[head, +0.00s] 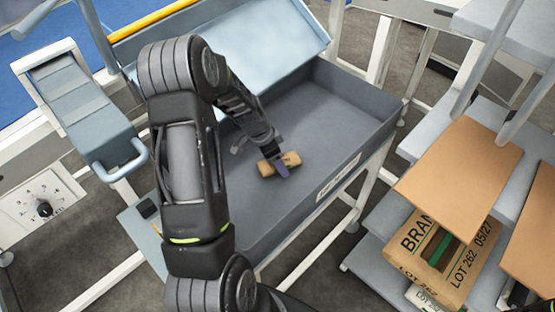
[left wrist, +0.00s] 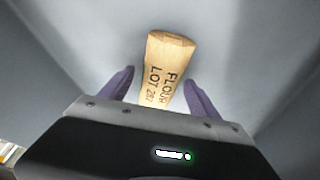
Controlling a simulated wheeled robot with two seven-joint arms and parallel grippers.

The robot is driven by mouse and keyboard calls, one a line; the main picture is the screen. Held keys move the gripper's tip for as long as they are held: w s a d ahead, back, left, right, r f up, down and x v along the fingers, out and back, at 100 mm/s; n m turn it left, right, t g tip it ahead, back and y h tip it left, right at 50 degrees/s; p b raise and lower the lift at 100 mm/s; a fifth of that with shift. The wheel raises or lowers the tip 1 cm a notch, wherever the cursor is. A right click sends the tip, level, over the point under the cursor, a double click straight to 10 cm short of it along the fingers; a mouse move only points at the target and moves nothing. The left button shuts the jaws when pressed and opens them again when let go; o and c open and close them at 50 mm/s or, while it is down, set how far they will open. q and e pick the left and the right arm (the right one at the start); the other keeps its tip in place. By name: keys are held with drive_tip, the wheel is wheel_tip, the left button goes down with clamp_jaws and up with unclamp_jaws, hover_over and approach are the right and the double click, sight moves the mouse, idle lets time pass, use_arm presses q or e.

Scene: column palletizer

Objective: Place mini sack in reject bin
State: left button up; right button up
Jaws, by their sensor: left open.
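The mini sack (head: 267,168) is a small tan sack inside the grey reject bin (head: 350,118). In the left wrist view the sack (left wrist: 168,62) shows printed letters reading FLOUR and LOT. My left gripper (head: 279,164) reaches down into the bin, right at the sack. In the left wrist view its purple fingers (left wrist: 160,84) are spread, one on each side of the sack, with gaps showing. The sack's far end extends beyond the fingertips. Whether it rests fully on the bin floor is hard to tell. My right gripper is not in view.
A pale blue tilted panel (head: 255,45) stands along the bin's back edge. A dial panel (head: 42,205) and a grey chute (head: 85,108) are at left. At right, shelves hold brown boards (head: 460,170) and a large printed sack (head: 410,242). The bin floor around the small sack is clear.

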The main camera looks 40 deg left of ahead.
use_arm(q)
drive_tip(key=shift+r, duration=0.1)
drive_tip(key=shift+s+a+r, duration=0.1)
drive_tip(key=shift+r, duration=0.4)
drive_tip(key=b+v, duration=0.1)
drive_tip(key=v, duration=1)
drive_tip(key=shift+s, duration=0.1)
